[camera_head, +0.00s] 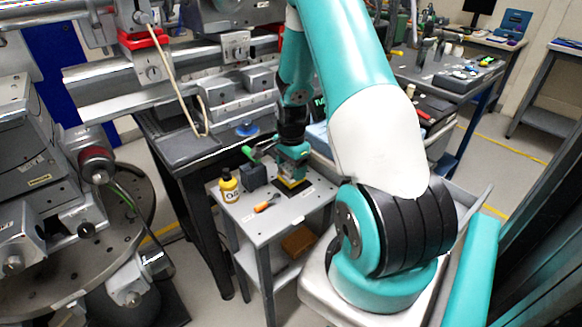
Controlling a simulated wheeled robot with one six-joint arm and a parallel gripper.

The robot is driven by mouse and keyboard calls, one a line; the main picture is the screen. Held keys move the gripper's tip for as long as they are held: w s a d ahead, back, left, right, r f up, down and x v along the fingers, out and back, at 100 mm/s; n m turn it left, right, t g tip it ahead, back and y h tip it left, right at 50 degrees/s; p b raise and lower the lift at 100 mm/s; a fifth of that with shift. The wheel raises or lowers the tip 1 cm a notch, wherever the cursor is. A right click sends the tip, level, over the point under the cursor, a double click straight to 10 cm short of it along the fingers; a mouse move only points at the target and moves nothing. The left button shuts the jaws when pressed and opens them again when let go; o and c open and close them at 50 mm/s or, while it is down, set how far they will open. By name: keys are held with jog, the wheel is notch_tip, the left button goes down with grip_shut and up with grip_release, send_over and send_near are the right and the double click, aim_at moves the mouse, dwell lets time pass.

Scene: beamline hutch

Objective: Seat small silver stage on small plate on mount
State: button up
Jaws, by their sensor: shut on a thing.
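My gripper (291,177) points down over the right part of a small grey side table. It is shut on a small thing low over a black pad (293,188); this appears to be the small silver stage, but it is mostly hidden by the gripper. A yellow patch shows between the gripper and the pad, and I cannot tell what it belongs to. I cannot make out the small plate or the mount for certain. Whether the held thing touches the pad cannot be told.
The side table (257,226) also bears a yellow bottle (229,186), a dark grey block (254,177) and an orange-handled tool (267,203). A brown box (298,241) lies on its lower shelf. Heavy beamline rails (215,92) stand behind; a round stage is at left.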

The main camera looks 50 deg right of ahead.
jog(key=shift+r, duration=0.1)
jog(key=o, duration=1.3)
jog(key=shift+c, duration=0.2)
notch_tip(320, 180, up, 17)
jog(key=shift+r+p, duration=0.2)
jog(key=shift+p, duration=0.25)
